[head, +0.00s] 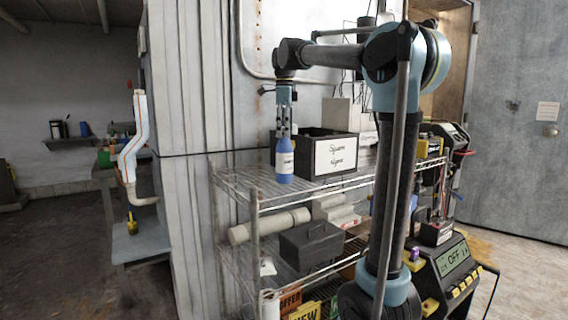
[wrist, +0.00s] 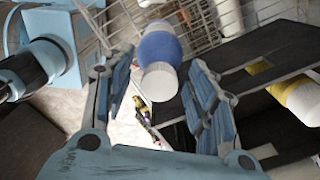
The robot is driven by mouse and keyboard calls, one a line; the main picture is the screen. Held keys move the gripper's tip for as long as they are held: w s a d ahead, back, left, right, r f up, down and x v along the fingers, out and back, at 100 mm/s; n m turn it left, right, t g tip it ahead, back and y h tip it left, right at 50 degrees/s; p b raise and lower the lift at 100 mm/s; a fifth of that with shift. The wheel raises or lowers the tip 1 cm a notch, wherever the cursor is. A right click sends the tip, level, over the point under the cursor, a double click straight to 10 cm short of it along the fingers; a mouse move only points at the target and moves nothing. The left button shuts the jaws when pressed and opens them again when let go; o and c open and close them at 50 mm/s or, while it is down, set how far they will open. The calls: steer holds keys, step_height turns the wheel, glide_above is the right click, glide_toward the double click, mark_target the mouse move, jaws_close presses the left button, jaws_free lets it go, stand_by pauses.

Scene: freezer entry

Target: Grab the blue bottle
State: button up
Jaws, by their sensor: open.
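The blue bottle (head: 285,163) stands upright near the left end of the top wire shelf (head: 330,182). It has a white label band. In the wrist view the bottle (wrist: 158,48) shows its white cap towards me, at the top middle between the fingertips. My gripper (head: 284,132) points down right above the bottle in the head view. My gripper (wrist: 158,62) is open in the wrist view, with a blue-padded finger on each side of the cap. I see gaps between the fingers and the bottle, with no clear contact.
A black bin (head: 312,147) with a white label stands just right of the bottle. On the shelf below are a dark metal box (head: 311,246) and pale rolls (head: 268,226). A ribbed wall (head: 190,150) rises behind on the left.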

jaws_close()
stand_by(0.4)
